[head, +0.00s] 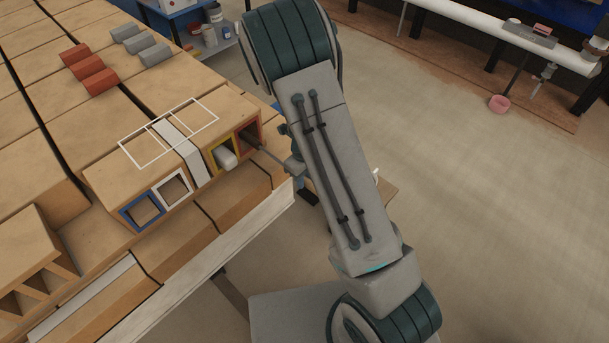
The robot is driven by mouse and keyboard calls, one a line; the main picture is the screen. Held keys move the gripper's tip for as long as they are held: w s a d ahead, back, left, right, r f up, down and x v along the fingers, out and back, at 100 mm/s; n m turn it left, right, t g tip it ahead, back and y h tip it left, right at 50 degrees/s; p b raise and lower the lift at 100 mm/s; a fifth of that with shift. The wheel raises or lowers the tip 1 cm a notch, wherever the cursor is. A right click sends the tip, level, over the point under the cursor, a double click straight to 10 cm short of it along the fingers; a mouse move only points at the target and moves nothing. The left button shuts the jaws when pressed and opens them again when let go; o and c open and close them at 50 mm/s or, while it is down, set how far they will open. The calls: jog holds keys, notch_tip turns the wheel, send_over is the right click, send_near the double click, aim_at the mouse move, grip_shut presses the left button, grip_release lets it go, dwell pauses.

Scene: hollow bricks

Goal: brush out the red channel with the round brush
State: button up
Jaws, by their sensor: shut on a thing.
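The red channel (259,128) is the rightmost opening in the front face of a hollow brick block, edged in red. My gripper (292,166) is just to the right of it, partly hidden by my arm. It is shut on the thin grey handle of the round brush (271,157). The handle runs from my gripper to the mouth of the red channel. The brush head is not visible; it appears to be inside the channel, but how deep I cannot tell.
Beside the red channel are yellow (211,160), white (159,194) and blue (125,217) framed openings. A whitish piece (227,160) sits in the yellow one. A white outline frame (136,157) lies on the block's top. Red bricks (90,72) and grey bricks (140,43) stand behind.

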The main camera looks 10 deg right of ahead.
jog(key=shift+w+a+p, duration=0.55)
jog(key=shift+w+a, duration=0.3)
jog(key=shift+w, duration=0.3)
jog(key=shift+w+a+p, duration=0.5)
jog(key=shift+w+a, duration=0.3)
jog(key=shift+w, duration=0.35)
jog(key=shift+w+a+p, duration=0.55)
jog(key=shift+w+a, duration=0.3)
jog(key=shift+w, duration=0.3)
jog(key=shift+s+d+b, duration=0.2)
jog(key=shift+s+d, duration=0.65)
jog(key=shift+s, duration=0.3)
jog(key=shift+s+d+b, duration=0.2)
jog(key=shift+s+d, duration=0.6)
jog(key=shift+s, duration=0.35)
jog(key=shift+s+d+b, duration=0.2)
jog(key=shift+s+d, duration=0.65)
jog(key=shift+s, duration=0.3)
jog(key=s+d+b, duration=0.4)
jog(key=s+d, duration=0.4)
jog(key=s, duration=0.3)
jog(key=shift+s+d, duration=0.15)
